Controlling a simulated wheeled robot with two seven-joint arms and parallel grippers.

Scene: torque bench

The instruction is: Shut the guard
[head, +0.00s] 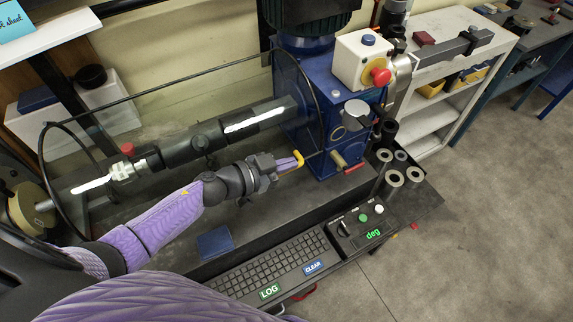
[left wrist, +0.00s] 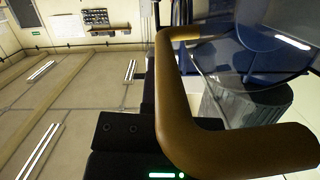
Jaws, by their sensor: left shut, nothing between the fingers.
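The guard is a clear cover with thin black edges (head: 150,90) around the long dark shaft on the bench. A black hoop stands at each end, the right one (head: 320,100) beside the blue gearbox. A yellow handle (head: 299,158) shows low by the right hoop; it fills much of the left wrist view as a thick bent bar (left wrist: 180,105). My left gripper (head: 291,162) is shut with nothing in it, its fingertips at the handle; I cannot tell if they touch. The clear panel is hard to see, so how far the guard is swung is unclear. My right gripper is out of view.
A blue gearbox (head: 325,125) carries a white box with a red stop button (head: 380,76). A keyboard (head: 270,265) and a green display (head: 373,234) lie along the bench front. Several dark sockets (head: 393,178) stand at the right corner. A blue block (head: 214,241) lies below my arm.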

